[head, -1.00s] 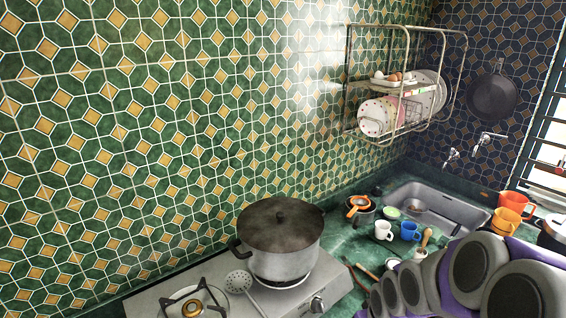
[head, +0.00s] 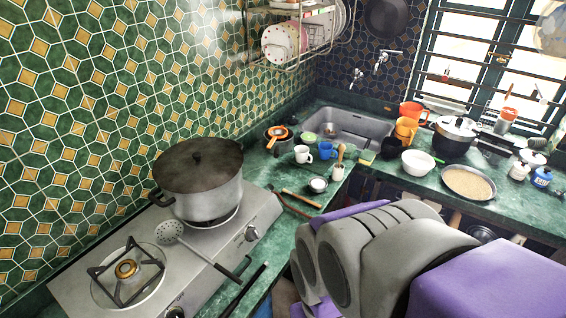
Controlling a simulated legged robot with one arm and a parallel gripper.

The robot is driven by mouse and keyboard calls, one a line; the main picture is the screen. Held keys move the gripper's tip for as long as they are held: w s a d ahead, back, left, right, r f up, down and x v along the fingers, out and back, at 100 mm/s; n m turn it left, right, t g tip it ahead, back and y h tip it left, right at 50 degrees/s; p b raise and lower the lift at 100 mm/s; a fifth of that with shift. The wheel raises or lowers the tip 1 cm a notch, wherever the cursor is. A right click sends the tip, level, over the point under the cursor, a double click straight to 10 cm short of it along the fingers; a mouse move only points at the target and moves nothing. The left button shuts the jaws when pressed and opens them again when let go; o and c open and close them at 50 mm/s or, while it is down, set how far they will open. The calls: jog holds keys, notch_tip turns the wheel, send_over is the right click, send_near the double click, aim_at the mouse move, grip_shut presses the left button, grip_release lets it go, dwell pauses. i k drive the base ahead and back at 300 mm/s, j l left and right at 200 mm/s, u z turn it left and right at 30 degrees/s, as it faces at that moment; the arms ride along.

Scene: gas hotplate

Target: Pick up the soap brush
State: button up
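I cannot tell for sure which thing is the soap brush. A small upright item with a light wooden handle (head: 340,154) stands at the counter's edge by the sink, right of the blue mug (head: 323,150). A brown wooden stick-like item (head: 302,198) lies flat on the green counter nearer to me, beside a small white cup (head: 318,185). My grey and purple arm fills the lower right of the head view. My gripper's fingers do not show.
A lidded pot (head: 205,190) stands on the hotplate (head: 85,290), with a slotted spoon (head: 190,248) beside it. A white mug (head: 303,154), sink (head: 352,126), white bowl (head: 418,163) and sieve of grain (head: 467,183) stand farther back.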

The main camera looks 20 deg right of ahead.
aim_at(284, 190)
jog(key=k+l+u, duration=0.15)
jog(key=l, duration=0.25)
jog(key=l+u, duration=0.15)
jog(key=l, duration=0.25)
jog(key=k+l+u, duration=0.15)
jog(key=l, duration=0.2)
jog(key=k+l+u, duration=0.15)
jog(key=l, duration=0.2)
jog(key=i+l+u, duration=0.1)
jog(key=l+u, duration=0.2)
jog(key=l, duration=0.45)
